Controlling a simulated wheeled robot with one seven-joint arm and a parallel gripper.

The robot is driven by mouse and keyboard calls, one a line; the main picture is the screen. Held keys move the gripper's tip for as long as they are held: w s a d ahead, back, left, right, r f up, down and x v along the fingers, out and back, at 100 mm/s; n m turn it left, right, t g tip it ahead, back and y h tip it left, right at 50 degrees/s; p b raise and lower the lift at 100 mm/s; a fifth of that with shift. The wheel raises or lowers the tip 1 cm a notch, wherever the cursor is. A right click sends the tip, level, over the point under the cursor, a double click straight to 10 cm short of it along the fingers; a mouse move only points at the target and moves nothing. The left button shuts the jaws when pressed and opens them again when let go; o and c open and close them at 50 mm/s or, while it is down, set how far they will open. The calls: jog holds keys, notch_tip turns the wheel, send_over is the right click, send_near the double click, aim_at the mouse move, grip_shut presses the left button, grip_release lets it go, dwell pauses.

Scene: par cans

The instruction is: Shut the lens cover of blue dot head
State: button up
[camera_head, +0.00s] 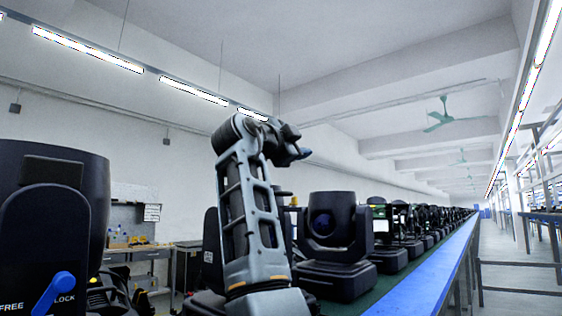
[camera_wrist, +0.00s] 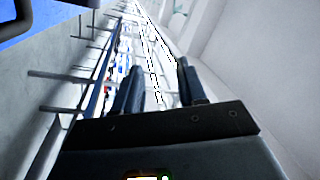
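A black moving head (camera_head: 335,240) with a round blue-tinted lens stands on the line, right of my arm. I cannot tell whether it is the blue dot head, and no lens cover can be made out on it. A larger dark head (camera_head: 50,215) stands close at the left edge, with a blue lever (camera_head: 53,293) between the words FREE and LOCK. My gripper (camera_head: 297,146) is raised above the heads, against the wall and ceiling. In the wrist view my gripper (camera_wrist: 160,65) has its two fingers apart, with nothing between them.
Several more black heads (camera_head: 390,240) recede in a row along a long bench with a blue edge (camera_head: 425,285). A workbench (camera_head: 150,250) stands at the back left. The aisle (camera_head: 505,275) at the right is clear. Space around my raised gripper looks free.

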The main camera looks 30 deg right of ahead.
jog(key=s+d+r, duration=0.4)
jog(key=d, duration=0.1)
jog(key=shift+s+d, duration=0.2)
dwell(0.4)
